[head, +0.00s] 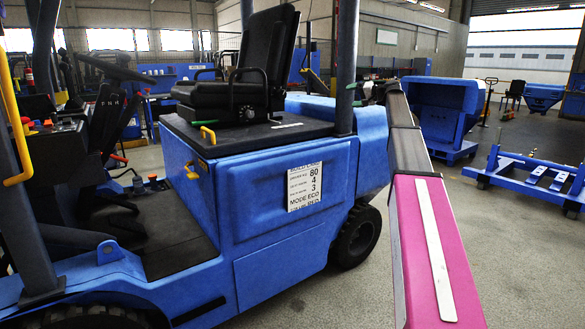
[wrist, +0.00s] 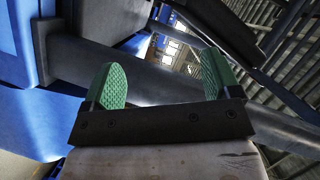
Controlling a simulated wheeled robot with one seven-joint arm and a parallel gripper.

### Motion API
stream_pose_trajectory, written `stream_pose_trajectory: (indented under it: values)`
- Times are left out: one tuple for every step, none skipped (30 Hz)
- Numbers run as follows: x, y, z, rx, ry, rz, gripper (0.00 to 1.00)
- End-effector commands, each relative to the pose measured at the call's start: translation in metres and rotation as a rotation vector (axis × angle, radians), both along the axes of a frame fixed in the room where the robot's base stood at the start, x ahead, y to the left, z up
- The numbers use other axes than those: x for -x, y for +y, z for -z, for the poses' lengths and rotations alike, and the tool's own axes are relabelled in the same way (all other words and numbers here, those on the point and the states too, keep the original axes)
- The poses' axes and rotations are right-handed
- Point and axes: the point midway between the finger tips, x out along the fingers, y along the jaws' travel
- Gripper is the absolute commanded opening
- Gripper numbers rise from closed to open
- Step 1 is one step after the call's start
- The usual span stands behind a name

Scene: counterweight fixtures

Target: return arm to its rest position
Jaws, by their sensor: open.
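My gripper (wrist: 158,84) shows in the wrist view with its two green textured fingertips spread wide apart. It is open, and nothing sits between the fingers. Beyond it a dark grey post (wrist: 160,80) crosses the view, with blue bodywork (wrist: 20,40) at the left. In the head view my pink and dark arm (head: 425,220) reaches forward along the right side of the blue forklift (head: 270,200).
The forklift has a black seat (head: 240,75), dark uprights and a yellow handle (head: 12,120). A blue bin (head: 440,110) and a low blue cart (head: 530,178) stand to the right. The grey floor (head: 520,260) at the lower right is clear.

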Motion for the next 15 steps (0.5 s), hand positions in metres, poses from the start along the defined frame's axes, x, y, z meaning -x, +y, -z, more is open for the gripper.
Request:
stream_pose_trajectory:
  values:
    - [0.003, 0.003, 0.009, 0.008, 0.009, 0.001, 0.83]
    - [0.004, 0.004, 0.013, 0.012, 0.013, 0.002, 0.83]
    - [0.006, 0.005, 0.019, 0.018, 0.019, 0.003, 0.83]
    - [0.007, 0.006, 0.023, 0.021, 0.022, 0.004, 0.83]
    - [0.008, 0.007, 0.027, 0.025, 0.027, 0.004, 0.83]
    - [0.01, 0.008, 0.034, 0.032, 0.033, 0.006, 0.83]
    - [0.011, 0.01, 0.039, 0.039, 0.039, 0.007, 0.83]
    - [0.013, 0.011, 0.044, 0.044, 0.044, 0.008, 0.83]
    - [0.015, 0.013, 0.05, 0.051, 0.051, 0.009, 0.83]
    - [0.016, 0.014, 0.055, 0.056, 0.056, 0.009, 0.83]
    - [0.019, 0.016, 0.063, 0.065, 0.064, 0.01, 0.83]
    - [0.022, 0.019, 0.073, 0.075, 0.073, 0.011, 0.83]
    - [0.024, 0.02, 0.079, 0.082, 0.08, 0.012, 0.83]
    - [0.027, 0.023, 0.088, 0.092, 0.089, 0.013, 0.83]
    - [0.031, 0.026, 0.099, 0.103, 0.099, 0.014, 0.83]
